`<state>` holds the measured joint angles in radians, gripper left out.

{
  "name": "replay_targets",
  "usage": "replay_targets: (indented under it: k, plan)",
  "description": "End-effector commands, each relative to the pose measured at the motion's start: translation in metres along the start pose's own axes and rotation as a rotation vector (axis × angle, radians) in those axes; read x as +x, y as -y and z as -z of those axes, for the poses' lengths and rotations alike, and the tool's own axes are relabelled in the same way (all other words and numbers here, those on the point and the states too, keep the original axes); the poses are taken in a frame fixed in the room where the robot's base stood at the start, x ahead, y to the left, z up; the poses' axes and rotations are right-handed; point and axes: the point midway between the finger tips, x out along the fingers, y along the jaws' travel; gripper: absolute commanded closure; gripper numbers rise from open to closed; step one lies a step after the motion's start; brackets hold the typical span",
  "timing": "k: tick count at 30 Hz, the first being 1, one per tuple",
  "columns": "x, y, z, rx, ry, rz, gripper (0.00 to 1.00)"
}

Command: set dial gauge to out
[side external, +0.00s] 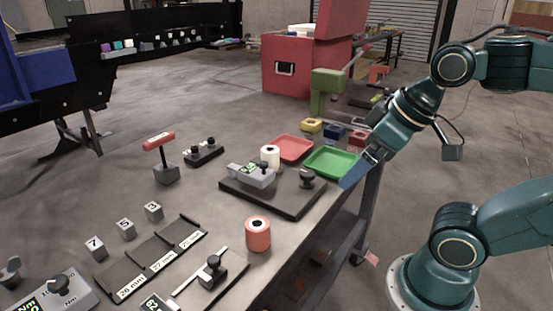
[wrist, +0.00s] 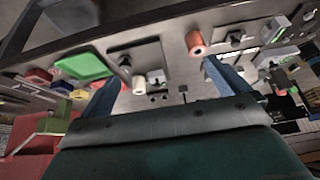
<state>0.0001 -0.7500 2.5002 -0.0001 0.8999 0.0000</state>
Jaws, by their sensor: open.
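A grey instrument with a green-lit display (side external: 254,174), probably the dial gauge, sits on a dark plate (side external: 280,201) on the bench. A black knob (side external: 306,178) stands at the plate's right end. I cannot read the display, and I see no clear "out" mark. My gripper (side external: 362,170) is open and empty, above the bench's right edge near the green tray. Its two blue fingers (wrist: 160,72) show wide apart in the wrist view.
A green tray (side external: 328,162) and red tray (side external: 293,148) lie behind the plate. A white roll (side external: 270,155) stands by the instrument, a red roll (side external: 258,236) in front. A red-handled lever (side external: 160,140) stands left. Numbered blocks (side external: 125,228) and slots (side external: 150,262) fill the near left.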

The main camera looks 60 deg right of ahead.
Motion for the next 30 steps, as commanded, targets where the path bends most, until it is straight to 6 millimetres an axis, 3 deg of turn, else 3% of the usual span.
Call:
replay_targets:
  k: [7, 15, 16, 23, 30]
  plan:
    - [0.0, 0.0, 0.0, 0.0, 0.0, 0.0, 0.02]
    - [-0.002, -0.001, 0.009, -0.01, 0.016, -0.002, 0.55]
    - [-0.002, -0.001, 0.012, -0.013, 0.021, -0.002, 0.57]
    - [-0.006, -0.004, 0.046, -0.051, 0.083, -0.005, 0.57]
    - [-0.003, -0.01, 0.095, -0.107, 0.168, -0.003, 0.57]
